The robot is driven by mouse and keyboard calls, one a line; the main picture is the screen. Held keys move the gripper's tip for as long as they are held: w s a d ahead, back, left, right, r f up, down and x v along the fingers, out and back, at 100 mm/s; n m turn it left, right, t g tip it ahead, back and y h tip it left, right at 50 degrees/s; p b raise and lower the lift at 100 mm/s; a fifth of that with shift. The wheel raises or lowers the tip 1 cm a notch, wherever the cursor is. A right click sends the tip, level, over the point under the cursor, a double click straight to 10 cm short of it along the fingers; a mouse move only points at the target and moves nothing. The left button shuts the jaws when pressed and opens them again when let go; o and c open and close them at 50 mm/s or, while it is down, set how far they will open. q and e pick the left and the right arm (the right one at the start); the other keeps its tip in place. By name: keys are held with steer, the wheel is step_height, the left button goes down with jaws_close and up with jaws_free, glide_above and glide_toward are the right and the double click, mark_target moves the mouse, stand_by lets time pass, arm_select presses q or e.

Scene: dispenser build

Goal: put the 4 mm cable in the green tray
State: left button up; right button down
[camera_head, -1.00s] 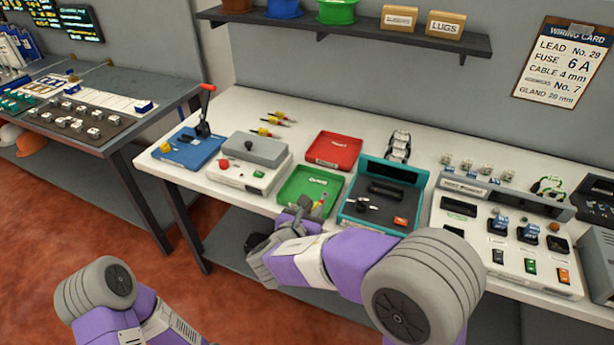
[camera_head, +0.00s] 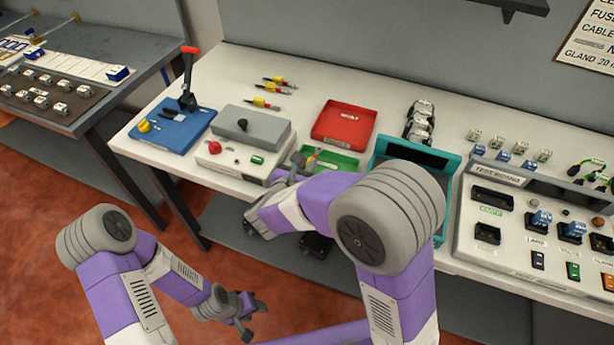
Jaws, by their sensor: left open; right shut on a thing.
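The green tray (camera_head: 346,161) is on the white table, partly hidden behind my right arm. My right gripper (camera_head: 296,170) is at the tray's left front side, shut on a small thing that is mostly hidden. A small red-and-yellow piece (camera_head: 312,157) shows at its fingertips, over or in the tray; I cannot tell which, nor read a size on it. Several yellow-and-red pieces (camera_head: 268,103) lie at the back of the table, too small to read. My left gripper (camera_head: 245,318) is open and empty, low in front of the table.
A red tray (camera_head: 344,123) stands behind the green one. A grey-and-white device (camera_head: 245,141) and a blue lever tool (camera_head: 180,124) stand to the left. A teal-framed box (camera_head: 385,150) and the test board (camera_head: 530,215) are to the right.

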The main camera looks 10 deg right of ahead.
steer(key=shift+f+b, duration=0.65)
steer(key=shift+f, duration=1.1)
steer(key=shift+f, duration=0.1)
steer(key=c, duration=1.1)
jaws_free()
steer(key=shift+o, duration=0.2)
steer(key=p+v, duration=0.2)
steer(key=v, duration=1)
steer(key=shift+p, duration=0.4)
